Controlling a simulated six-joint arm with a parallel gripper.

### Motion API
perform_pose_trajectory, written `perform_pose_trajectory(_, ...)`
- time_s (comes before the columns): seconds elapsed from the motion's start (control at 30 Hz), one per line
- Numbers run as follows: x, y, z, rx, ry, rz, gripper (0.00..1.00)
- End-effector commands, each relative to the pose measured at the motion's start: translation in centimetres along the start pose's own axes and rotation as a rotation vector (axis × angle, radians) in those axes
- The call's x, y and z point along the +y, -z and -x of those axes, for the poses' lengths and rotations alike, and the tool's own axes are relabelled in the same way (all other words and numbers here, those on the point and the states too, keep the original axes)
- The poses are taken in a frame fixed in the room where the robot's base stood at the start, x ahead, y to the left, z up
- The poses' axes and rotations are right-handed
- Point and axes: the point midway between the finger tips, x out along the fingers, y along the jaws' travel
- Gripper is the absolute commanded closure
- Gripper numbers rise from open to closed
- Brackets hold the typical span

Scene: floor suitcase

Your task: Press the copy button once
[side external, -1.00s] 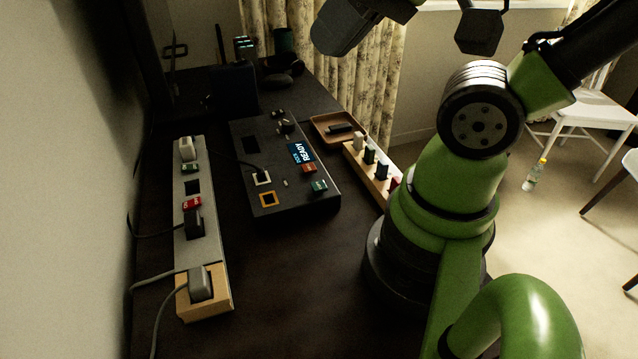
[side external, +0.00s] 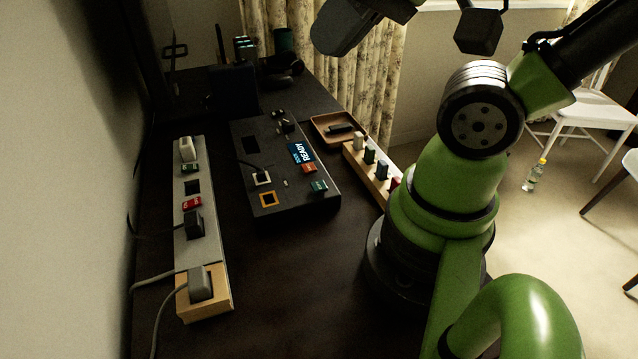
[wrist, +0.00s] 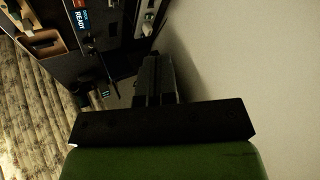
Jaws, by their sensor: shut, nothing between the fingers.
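A black dock panel (side external: 290,205) lies on the dark desk, with a lit blue screen reading READY (side external: 301,153). An orange-red button (side external: 309,168) and a green button (side external: 319,186) sit beside the screen; their labels are too small to read, so I cannot tell which one is copy. The READY screen also shows at the upper left of the wrist view (wrist: 81,20). My gripper (wrist: 157,62) is shut and empty in the wrist view, apart from the panel's screen. In the side view my fingertips cannot be made out.
A grey power strip (side external: 181,225) with plugs and a red switch (side external: 192,203) lies left of the panel. A wooden block (side external: 365,176) with several small sticks and a brown tray (side external: 327,122) stand to its right. Cables run along the wall. The desk front is clear.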

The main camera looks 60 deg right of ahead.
Motion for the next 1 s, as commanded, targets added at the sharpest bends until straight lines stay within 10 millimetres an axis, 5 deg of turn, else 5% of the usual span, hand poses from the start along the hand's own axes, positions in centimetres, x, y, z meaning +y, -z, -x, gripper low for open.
perform_pose_trajectory(0.27,1.1,0.8,-2.2,-0.14,-0.079,-0.302,1.0)
perform_pose_trajectory(1.0,10.5,1.5,-13.1,-0.714,-0.43,-1.984,1.0)
